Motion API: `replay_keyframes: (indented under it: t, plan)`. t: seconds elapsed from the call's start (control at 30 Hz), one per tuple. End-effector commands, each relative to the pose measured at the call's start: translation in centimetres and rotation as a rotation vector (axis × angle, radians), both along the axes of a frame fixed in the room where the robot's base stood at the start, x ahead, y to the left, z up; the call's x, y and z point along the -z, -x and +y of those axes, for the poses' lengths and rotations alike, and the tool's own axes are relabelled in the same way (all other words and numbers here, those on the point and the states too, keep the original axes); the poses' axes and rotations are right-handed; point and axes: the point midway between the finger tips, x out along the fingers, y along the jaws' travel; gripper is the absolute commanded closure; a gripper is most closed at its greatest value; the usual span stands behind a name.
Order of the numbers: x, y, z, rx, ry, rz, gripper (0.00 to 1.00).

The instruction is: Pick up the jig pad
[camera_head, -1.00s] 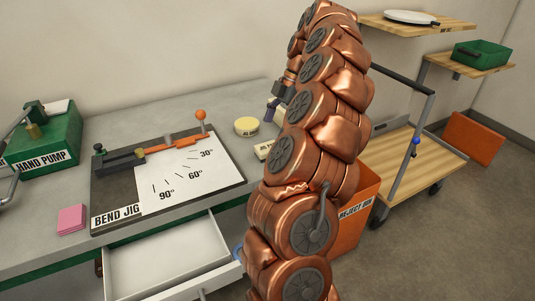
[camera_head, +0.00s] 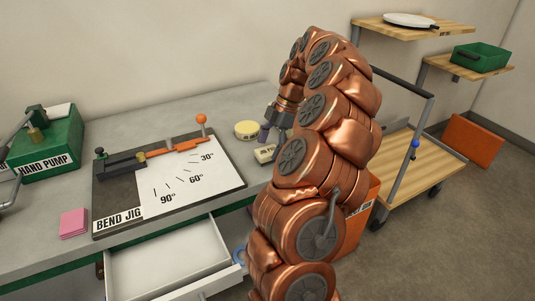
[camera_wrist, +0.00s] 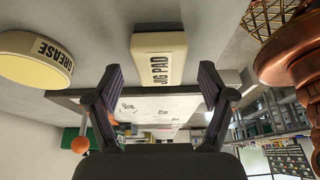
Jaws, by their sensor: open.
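The jig pad (camera_wrist: 158,58) is a cream block with "JIG PAD" in dark letters. In the wrist view it lies on the grey bench top, ahead of my fingers and roughly centred between them. In the head view the jig pad (camera_head: 265,153) sits right of the bend jig, partly hidden by my arm. My gripper (camera_wrist: 160,72) is open, with dark fingers spread wider than the pad and nothing held. In the head view my gripper (camera_head: 266,136) is close to the pad; contact cannot be told.
A round cream grease tin (camera_head: 246,129) stands near the pad. The bend jig board (camera_head: 122,198) with its orange lever lies to the left. A pink block (camera_head: 73,222), green hand pump (camera_head: 50,150), open drawer (camera_head: 165,262) and orange reject bin (camera_head: 357,225) are around.

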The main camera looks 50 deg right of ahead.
Motion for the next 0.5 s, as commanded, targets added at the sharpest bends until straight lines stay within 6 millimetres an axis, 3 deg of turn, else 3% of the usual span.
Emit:
replay_keyframes:
  t: [0.2,0.47,0.5]
  plan:
    - [1.7,-0.1,0.7,0.000,-0.002,0.002,0.19]
    - [1.8,-0.2,0.7,0.001,0.001,0.000,0.19]
    - [1.8,-0.2,0.7,0.002,0.001,-0.001,0.23]
